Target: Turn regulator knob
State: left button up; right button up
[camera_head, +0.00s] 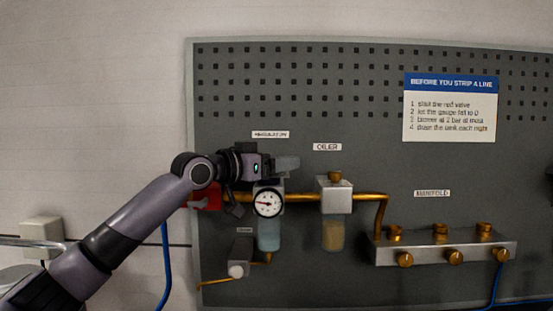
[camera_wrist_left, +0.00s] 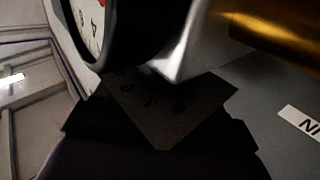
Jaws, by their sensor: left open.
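The regulator sits on the grey pegboard panel, with a round white gauge (camera_head: 267,203) on its front and a bluish bowl (camera_head: 269,236) below. My left gripper (camera_head: 284,166) is open at the top of the regulator, just above the gauge, and hides the knob in the head view. In the left wrist view the gauge (camera_wrist_left: 92,28) shows at upper left beside the regulator's silver body (camera_wrist_left: 185,42). The dark left gripper (camera_wrist_left: 165,110) lies across the lower middle there. I cannot tell whether it touches the knob. My right gripper is not in view.
A red valve part (camera_head: 207,198) shows left of the regulator, partly behind my arm. The oiler (camera_head: 335,197) stands close on the right along the brass pipe (camera_head: 302,197). The manifold (camera_head: 445,250) is farther right. A small grey block (camera_head: 240,250) is at lower left.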

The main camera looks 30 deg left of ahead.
pick_arm(q)
jog(key=c, duration=1)
jog(key=shift+o, duration=0.2)
jog(key=shift+n+y, duration=0.4)
jog(key=shift+y, duration=0.2)
jog(key=shift+a+n+t+y+b, duration=0.1)
jog(key=shift+n+t+y+b, duration=0.25)
jog(key=shift+n+y+b, duration=0.55)
jog(key=shift+a+n+t+y+b, duration=0.15)
jog(key=shift+n+t+y, duration=0.35)
jog(key=shift+y, duration=0.9)
jog(key=n+y, duration=0.2)
jog(key=y, duration=0.1)
jog(key=shift+w+a+f+b, duration=0.1)
jog(key=shift+b, duration=0.3)
jog(key=n+y, duration=0.1)
jog(key=n+g+y, duration=0.1)
jog(key=y, duration=0.2)
jog(key=shift+a+n, duration=0.25)
jog(key=shift+n, duration=0.15)
jog(key=shift+s+a+n+g+y, duration=0.1)
jog(key=shift+a+n+g+y, duration=0.1)
jog(key=shift+n+g+y, duration=0.85)
jog(key=shift+s+a+n+g+y, duration=0.15)
jog(key=shift+n+g+y, duration=0.45)
jog(key=shift+y, duration=0.85)
jog(key=shift+a+n, duration=0.1)
jog(key=shift+n, duration=0.15)
